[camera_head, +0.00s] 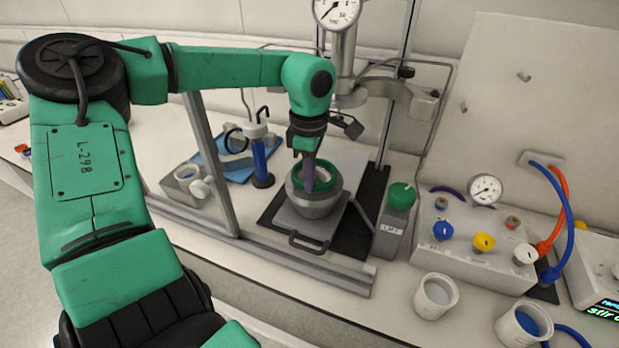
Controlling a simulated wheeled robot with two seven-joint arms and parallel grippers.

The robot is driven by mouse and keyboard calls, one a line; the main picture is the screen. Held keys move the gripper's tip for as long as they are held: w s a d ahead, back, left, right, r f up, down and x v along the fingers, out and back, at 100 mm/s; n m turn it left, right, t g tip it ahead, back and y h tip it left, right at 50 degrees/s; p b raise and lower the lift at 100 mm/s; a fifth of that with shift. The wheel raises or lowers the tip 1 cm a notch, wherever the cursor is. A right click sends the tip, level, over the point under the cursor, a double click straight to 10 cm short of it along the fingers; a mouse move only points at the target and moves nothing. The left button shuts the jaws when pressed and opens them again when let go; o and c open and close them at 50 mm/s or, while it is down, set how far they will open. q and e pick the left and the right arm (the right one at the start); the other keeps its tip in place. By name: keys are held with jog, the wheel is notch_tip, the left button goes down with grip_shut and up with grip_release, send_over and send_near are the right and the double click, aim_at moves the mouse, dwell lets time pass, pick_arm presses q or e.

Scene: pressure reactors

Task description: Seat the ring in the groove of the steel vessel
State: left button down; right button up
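A green ring (329,178) shows at the vessel's mouth. I cannot tell whether it lies in the groove or just above it. My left gripper (308,184) points down into the mouth, its narrow purplish-grey end inside the ring's outline. The fingertips are partly hidden and too small to tell whether they are apart or hold the ring. My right gripper is out of view.
Left of the vessel are a blue tray (207,166) with a dark hoop, a blue cylinder on a stand (260,160) and a grey box (184,190). A metal frame rail (270,262) runs in front. A control box (465,245) and two white cups (436,297) stand right.

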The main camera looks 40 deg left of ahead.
pick_arm(q)
jog(key=c, duration=1)
grip_release()
notch_tip(320, 180, up, 15)
jog(key=shift+f+b, duration=0.2)
jog(key=shift+b, duration=0.25)
